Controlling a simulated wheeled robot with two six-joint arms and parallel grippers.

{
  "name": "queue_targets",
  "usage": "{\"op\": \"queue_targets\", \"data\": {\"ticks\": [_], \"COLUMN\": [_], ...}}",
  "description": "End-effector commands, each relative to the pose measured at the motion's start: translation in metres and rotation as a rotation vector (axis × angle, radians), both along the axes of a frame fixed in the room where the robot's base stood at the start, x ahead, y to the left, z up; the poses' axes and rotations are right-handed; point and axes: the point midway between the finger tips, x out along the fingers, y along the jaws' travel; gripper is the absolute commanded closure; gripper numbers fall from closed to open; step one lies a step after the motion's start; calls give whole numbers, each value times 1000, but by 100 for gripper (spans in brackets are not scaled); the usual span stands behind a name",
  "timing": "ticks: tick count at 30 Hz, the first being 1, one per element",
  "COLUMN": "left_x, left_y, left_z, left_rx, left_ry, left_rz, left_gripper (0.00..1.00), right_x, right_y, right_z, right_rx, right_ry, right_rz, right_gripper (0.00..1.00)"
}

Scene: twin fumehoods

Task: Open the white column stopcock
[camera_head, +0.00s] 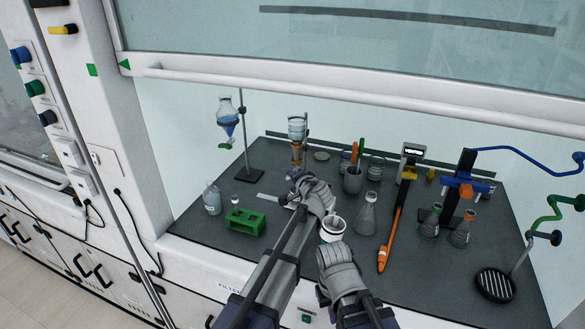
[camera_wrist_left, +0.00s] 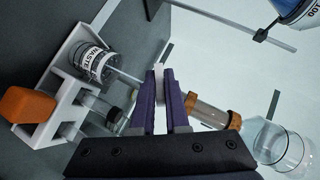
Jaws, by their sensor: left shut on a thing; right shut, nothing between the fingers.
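The glass column (camera_head: 297,130) stands at the back of the hood, with a clear upper bulb and a tan band. In the left wrist view, the column's tan band (camera_wrist_left: 208,111) lies right of my fingers. My left gripper (camera_wrist_left: 161,78) is shut on a small white piece, the white stopcock (camera_wrist_left: 159,82), gripped between the dark fingertips. In the head view, my left gripper (camera_head: 297,176) is in front of the column and hides its lower part and the stopcock. My right gripper (camera_head: 325,250) is shut and empty, near the hood's front edge.
A white cup (camera_head: 333,228) stands close to both grippers. A green rack (camera_head: 245,222) and a separating funnel (camera_head: 227,118) on a stand are left. Flasks (camera_head: 366,215) and an orange tool (camera_head: 391,240) are right. In the wrist view, a jar labelled WASTE (camera_wrist_left: 95,64) is near the fingers.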

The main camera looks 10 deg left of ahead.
Motion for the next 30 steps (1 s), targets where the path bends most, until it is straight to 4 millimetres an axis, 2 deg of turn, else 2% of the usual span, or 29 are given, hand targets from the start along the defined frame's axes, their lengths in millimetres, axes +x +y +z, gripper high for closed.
{"op": "queue_targets", "data": {"ticks": [1, 12, 21, 30], "left_x": [-1, 0, 0, -1], "left_y": [1, 2, 2, 1], "left_z": [7, 4, 1, -1], "left_rx": [-47, -385, -639, -819], "left_ry": [13, 104, 172, 222], "left_rz": [2, 3, 3, 3], "left_gripper": [100, 100, 100, 100], "right_x": [0, 0, 0, 0], "right_y": [0, 0, 0, 0], "right_z": [13, 50, 67, 73], "right_rx": [0, 0, 0, 0], "right_ry": [0, 0, 0, 0], "right_rz": [0, 0, 0, 1], "right_gripper": [100, 100, 100, 100]}}
